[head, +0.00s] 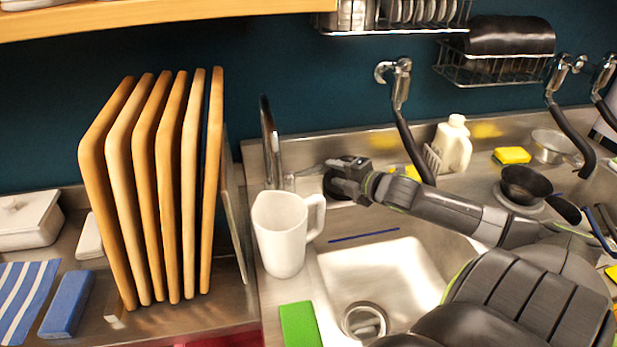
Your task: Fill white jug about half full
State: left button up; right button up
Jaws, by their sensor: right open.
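The white jug (281,240) stands upright at the left edge of the sink (385,268), with its handle to the right. I cannot tell what is inside it. A tall metal faucet (270,145) rises just behind the jug. My right gripper (331,178) is open and reaches in from the right, above and behind the jug's handle and right of the faucet. It appears empty and apart from the jug. My left gripper is not in view.
Wooden boards (163,190) stand upright in a rack on the left. A green sponge (299,324) lies in front of the jug. A white bottle (453,145) and a dark bowl (525,185) stand at the right. A wooden shelf (150,12) hangs above.

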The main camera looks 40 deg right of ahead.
aim_at(314, 172)
jog(key=b+x, duration=0.1)
jog(key=x, duration=0.2)
jog(key=f+b+x, duration=0.1)
jog(key=x, duration=0.3)
jog(key=b+x, duration=0.1)
jog(key=x, duration=0.3)
jog(key=shift+s+d+f, duration=0.1)
jog(key=shift+f, duration=0.25)
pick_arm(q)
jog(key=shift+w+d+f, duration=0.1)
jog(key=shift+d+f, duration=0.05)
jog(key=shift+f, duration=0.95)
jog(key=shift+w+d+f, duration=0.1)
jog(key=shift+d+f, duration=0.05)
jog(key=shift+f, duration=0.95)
pick_arm(e)
jog(key=shift+w+f, duration=0.2)
jog(key=shift+w, duration=0.4)
grip_shut()
